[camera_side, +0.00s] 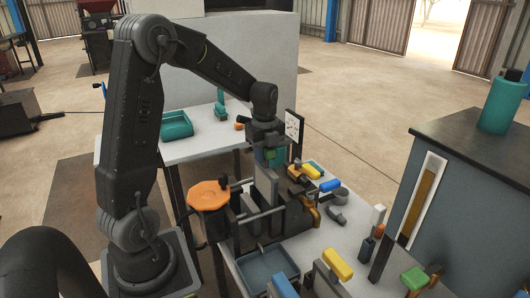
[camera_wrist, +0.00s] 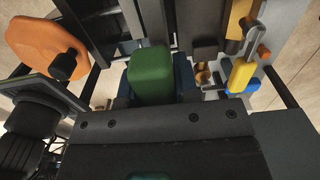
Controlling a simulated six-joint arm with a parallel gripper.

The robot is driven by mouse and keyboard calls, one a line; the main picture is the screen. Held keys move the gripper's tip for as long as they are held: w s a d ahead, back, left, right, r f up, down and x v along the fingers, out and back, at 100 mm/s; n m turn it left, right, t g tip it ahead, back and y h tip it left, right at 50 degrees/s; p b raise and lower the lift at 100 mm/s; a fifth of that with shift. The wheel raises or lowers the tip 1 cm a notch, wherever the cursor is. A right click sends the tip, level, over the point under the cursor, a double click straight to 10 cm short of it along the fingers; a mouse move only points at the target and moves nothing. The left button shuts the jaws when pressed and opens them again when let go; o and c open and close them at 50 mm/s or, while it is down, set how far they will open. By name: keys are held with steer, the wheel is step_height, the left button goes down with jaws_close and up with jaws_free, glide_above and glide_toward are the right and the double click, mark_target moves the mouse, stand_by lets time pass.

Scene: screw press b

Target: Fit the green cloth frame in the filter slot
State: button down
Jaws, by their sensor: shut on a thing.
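My gripper (camera_side: 269,146) is over the screw press, pointing down, and is shut on the green block-shaped grip of the green cloth frame (camera_wrist: 150,75). The green also shows between the fingers in the side view (camera_side: 270,154). In the wrist view the dark blue fingers stand on both sides of the green grip. The frame's lower part is hidden under the grip and behind the press parts. The press (camera_side: 266,183) has grey upright plates between rails, just below my gripper. I cannot tell which gap is the filter slot, or whether the frame is inside it.
An orange handwheel (camera_side: 209,196) is at the press's left end. Yellow (camera_side: 312,171) and blue (camera_side: 330,185) handles stand to its right. A blue-grey tray (camera_side: 267,274) is in front. Another green-topped piece (camera_side: 413,279) is at the lower right. A teal tray (camera_side: 175,125) is behind.

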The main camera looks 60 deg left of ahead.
mark_target(265, 179)
steer(key=shift+f, duration=2.8)
steer(key=shift+f, duration=2.4)
steer(key=shift+r, duration=0.2)
steer(key=shift+r, duration=0.4)
